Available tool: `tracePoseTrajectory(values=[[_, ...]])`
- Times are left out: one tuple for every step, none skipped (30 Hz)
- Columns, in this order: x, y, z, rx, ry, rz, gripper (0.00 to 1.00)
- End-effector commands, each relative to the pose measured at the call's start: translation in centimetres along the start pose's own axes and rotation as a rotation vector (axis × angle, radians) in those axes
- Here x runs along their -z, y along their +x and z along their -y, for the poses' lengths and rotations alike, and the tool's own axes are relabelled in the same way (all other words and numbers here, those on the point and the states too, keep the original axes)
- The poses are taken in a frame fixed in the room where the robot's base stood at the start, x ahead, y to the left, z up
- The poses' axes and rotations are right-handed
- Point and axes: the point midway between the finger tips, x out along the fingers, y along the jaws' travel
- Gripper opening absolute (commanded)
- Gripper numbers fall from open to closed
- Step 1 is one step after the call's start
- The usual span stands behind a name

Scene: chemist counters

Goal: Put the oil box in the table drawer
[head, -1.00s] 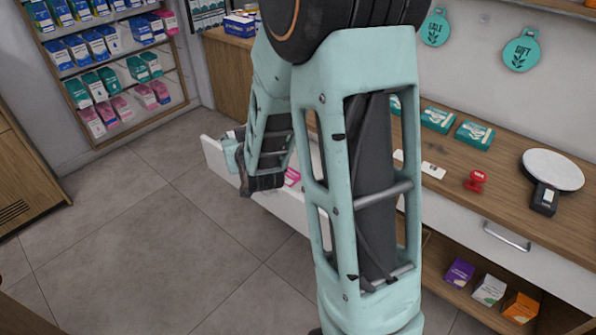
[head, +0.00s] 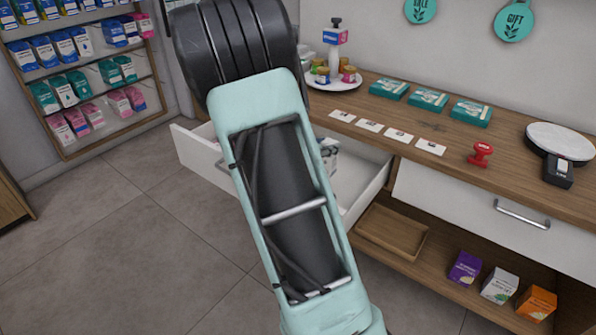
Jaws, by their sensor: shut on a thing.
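The table drawer (head: 366,181) is white and pulled open under the wooden counter. My arm's teal and black link crosses in front of it and hides its middle. My gripper cannot be made out; the arm may hide it. A small grey-white shape shows in the drawer just right of the arm, too covered to identify. I cannot pick out the oil box for certain. A purple box (head: 464,268), a white box (head: 499,286) and an orange box (head: 537,302) stand on the lower shelf, their labels too small to read.
The counter (head: 440,135) holds several teal boxes, white cards, a red stamp (head: 481,154) and a round white scale (head: 559,142). A plate with small jars and a pump bottle (head: 336,45) stand at the back. An empty wooden tray (head: 393,233) lies below. The floor at left is clear.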

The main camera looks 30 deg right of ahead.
Motion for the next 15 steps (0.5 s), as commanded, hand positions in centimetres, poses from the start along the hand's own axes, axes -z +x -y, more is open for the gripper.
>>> tracePoseTrajectory(values=[[-1.4,0.6,-0.1,-0.004,-0.003,0.002,0.05],[-2.0,0.8,-0.1,-0.004,-0.005,0.002,0.05],[-2.6,1.1,-0.1,-0.003,-0.004,0.002,0.05],[-3.2,1.3,-0.1,-0.004,-0.004,0.002,0.05],[-3.6,1.5,-0.1,-0.003,-0.003,0.002,0.05],[-4.1,1.7,-0.1,-0.002,-0.003,0.002,0.05],[-4.4,1.8,-0.1,-0.002,-0.003,0.001,0.05],[-4.7,1.9,-0.1,-0.002,-0.002,0.001,0.05],[-4.9,2.0,0.0,-0.001,-0.001,0.001,0.05],[-5.0,2.0,0.0,-0.001,-0.001,0.001,0.05],[-5.1,2.1,0.0,-0.001,-0.001,0.001,0.05],[-5.4,2.2,0.0,-0.001,-0.001,0.001,0.05],[-5.7,2.4,0.0,-0.001,-0.001,0.001,0.05],[-6.1,2.5,0.0,-0.001,-0.002,0.001,0.05],[-6.7,2.7,0.0,-0.001,-0.004,0.002,0.05]])
